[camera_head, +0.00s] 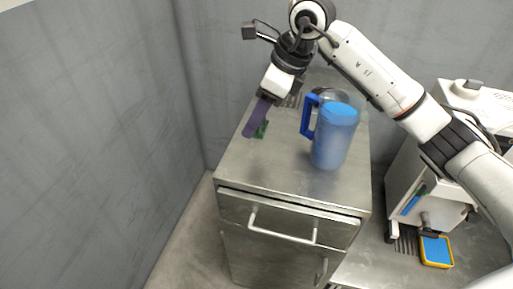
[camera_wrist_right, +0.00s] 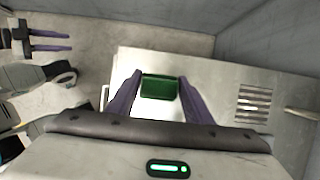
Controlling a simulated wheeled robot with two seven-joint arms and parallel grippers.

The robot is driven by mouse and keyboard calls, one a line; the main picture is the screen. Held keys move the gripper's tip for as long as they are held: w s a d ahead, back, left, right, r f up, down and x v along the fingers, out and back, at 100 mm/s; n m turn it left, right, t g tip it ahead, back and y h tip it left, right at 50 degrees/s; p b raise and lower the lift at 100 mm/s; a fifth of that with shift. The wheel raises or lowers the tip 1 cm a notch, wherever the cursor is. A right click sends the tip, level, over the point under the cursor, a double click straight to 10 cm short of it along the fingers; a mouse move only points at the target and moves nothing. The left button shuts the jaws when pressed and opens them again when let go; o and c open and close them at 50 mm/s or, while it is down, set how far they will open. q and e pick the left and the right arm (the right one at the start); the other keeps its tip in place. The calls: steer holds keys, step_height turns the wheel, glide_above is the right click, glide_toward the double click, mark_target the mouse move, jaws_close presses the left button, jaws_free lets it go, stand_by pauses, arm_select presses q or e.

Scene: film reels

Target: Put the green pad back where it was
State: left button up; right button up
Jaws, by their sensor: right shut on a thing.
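The green pad (camera_head: 262,129) is at the top of the metal cabinet (camera_head: 270,172), near its left edge. My right gripper (camera_head: 254,126) reaches down to it from above with purple fingers. In the right wrist view the green pad (camera_wrist_right: 159,87) sits between the two fingertips of the right gripper (camera_wrist_right: 160,92), which is shut on it. I cannot tell whether the pad touches the cabinet top. My left gripper (camera_wrist_right: 52,41) shows only in the right wrist view, at the upper left, its two purple fingers apart and empty.
A blue pitcher (camera_head: 334,138) with a blue handle stands on the cabinet right of the gripper. The cabinet's front top is clear. A white machine (camera_head: 420,180) stands at the right, with a yellow-framed blue pad (camera_head: 437,251) below it. Grey walls close the left and back.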

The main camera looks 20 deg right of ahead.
step_height(320, 180, down, 7)
steer(key=shift+s+r, duration=0.1)
steer(key=shift+r, duration=0.05)
steer(key=shift+f, duration=0.4)
steer(key=shift+f, duration=0.15)
steer(key=o, duration=1)
